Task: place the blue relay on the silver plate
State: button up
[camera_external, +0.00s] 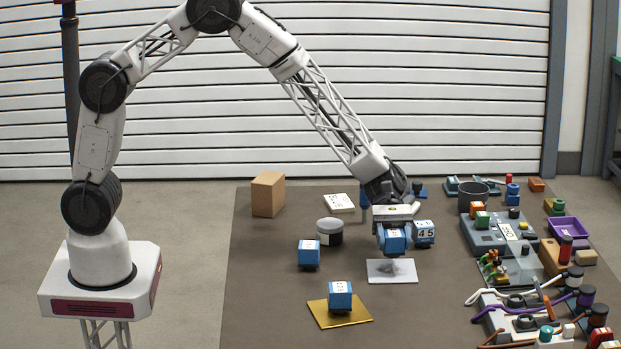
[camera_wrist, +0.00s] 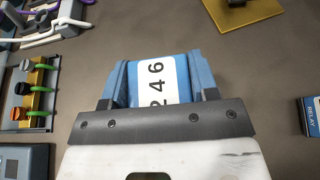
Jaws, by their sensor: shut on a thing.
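My gripper (camera_external: 393,236) is shut on a blue relay (camera_external: 392,243), pointing down. In the wrist view the relay (camera_wrist: 152,84) shows a white label reading 246 between the jaws (camera_wrist: 158,90). A small gap seems to remain, with a shadow on the plate. I cannot make out the plate in the wrist view. Other blue relays stand on the gold plate (camera_external: 340,288), left of the gripper (camera_external: 309,253), and just right of it, marked 45 (camera_external: 425,232).
The gold plate (camera_external: 347,319) lies front left of the silver one. Electrical equipment (camera_external: 485,236) and a purple tray (camera_external: 566,229) crowd the right side. The front left table is clear.

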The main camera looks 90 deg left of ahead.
aim_at(393, 254)
jog(key=shift+f, duration=1.85)
jog(key=shift+f, duration=0.15)
jog(key=o, duration=1)
jog(key=shift+r, duration=0.2)
jog(key=v, duration=1.2)
